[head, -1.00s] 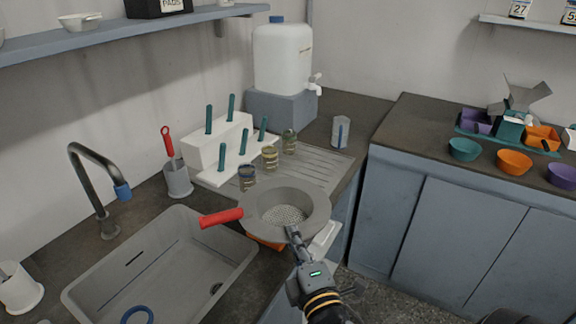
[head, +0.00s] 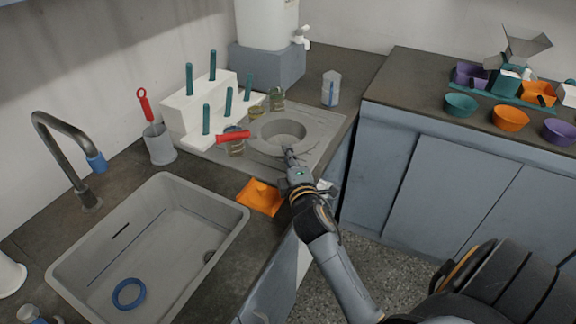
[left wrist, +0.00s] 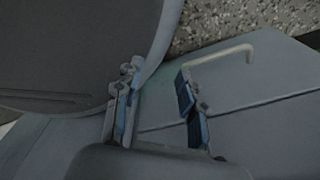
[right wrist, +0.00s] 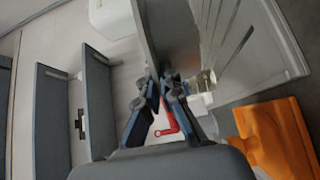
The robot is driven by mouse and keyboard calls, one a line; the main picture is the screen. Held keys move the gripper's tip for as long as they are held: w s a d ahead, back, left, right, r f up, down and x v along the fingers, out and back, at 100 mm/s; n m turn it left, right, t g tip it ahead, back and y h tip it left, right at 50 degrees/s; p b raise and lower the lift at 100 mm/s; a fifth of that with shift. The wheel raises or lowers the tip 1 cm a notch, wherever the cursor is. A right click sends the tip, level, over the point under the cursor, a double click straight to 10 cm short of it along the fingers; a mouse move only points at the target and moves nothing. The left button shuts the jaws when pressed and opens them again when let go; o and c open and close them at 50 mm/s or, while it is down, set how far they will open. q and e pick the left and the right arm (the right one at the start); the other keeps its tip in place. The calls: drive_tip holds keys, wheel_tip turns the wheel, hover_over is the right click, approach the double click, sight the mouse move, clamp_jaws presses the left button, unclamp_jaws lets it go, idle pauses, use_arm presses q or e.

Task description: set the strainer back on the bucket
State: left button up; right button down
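In the right wrist view the right fingers (right wrist: 160,92) close on the grey rim (right wrist: 165,35), with the red handle beyond. My left gripper (left wrist: 157,105) is open and empty near a grey cabinet front with a pale bar handle. I cannot make out a bucket; the strainer may hide it.
An orange object (head: 260,197) lies on the counter between sink (head: 150,240) and drainboard (head: 325,135). Several jars and a white rack (head: 195,122) with green pegs stand close to the strainer's left and back.

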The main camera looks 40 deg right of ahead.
drive_tip(key=shift+w+d+f, duration=0.3)
drive_tip(key=shift+w+f, duration=0.15)
drive_tip(key=shift+f, duration=0.15)
wheel_tip(320, 180, down, 3)
drive_tip(key=shift+f+b, duration=0.1)
drive_tip(key=shift+b, duration=0.3)
drive_tip(key=shift+f, duration=0.1)
drive_tip(key=c, duration=2)
unclamp_jaws()
drive_tip(key=shift+f, duration=0.15)
drive_tip(key=o, duration=0.5)
